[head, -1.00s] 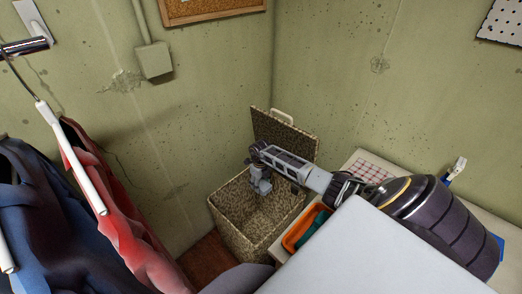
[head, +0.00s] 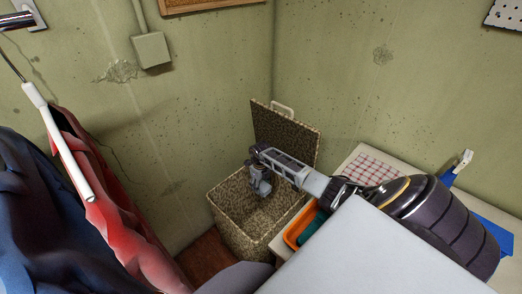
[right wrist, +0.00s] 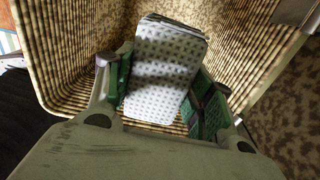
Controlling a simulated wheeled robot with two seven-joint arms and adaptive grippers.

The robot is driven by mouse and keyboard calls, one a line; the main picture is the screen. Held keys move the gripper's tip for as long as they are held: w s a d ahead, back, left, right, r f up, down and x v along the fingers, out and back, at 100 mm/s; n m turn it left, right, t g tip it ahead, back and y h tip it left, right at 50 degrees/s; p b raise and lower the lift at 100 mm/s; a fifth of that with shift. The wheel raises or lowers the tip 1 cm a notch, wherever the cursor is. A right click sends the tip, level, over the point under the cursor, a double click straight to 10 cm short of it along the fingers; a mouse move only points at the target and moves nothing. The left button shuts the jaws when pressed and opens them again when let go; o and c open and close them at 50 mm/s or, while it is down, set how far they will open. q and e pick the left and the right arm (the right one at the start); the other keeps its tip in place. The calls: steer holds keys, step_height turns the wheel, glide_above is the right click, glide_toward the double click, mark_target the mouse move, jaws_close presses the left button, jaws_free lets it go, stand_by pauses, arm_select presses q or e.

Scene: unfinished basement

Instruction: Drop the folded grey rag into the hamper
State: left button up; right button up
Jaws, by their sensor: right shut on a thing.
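The hamper (head: 232,236) is a speckled brown woven box in the corner, its lid (head: 285,138) standing open at the back. My right gripper (head: 261,188) reaches over its opening from the right. In the right wrist view the gripper (right wrist: 163,92) has its green-padded fingers on both sides of the folded grey rag (right wrist: 168,62), which is pale with small dark dots. The hamper's ribbed walls (right wrist: 70,85) surround the rag in that view. The rag cannot be made out in the head view. My left gripper is out of view.
Red (head: 120,225) and dark blue (head: 45,215) garments hang at the left below a white hanger (head: 62,150). A table (head: 350,165) at the right holds an orange bin (head: 297,230) and a red-checked cloth (head: 372,166), close beside the hamper. Walls meet behind the hamper.

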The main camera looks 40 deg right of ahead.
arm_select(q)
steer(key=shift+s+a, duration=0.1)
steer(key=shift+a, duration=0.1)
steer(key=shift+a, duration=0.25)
arm_select(e)
steer(key=o, duration=1.1)
steer(key=shift+o, duration=0.2)
steer(key=shift+r, duration=1.2)
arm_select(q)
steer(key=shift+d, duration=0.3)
arm_select(e)
step_height(320, 180, up, 10)
steer(key=shift+f, duration=0.15)
arm_select(q)
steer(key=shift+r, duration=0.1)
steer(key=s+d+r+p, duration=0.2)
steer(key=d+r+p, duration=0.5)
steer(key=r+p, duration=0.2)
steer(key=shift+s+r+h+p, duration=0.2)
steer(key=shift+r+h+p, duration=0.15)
steer(key=shift+p, duration=0.2)
arm_select(e)
step_height(320, 180, up, 10)
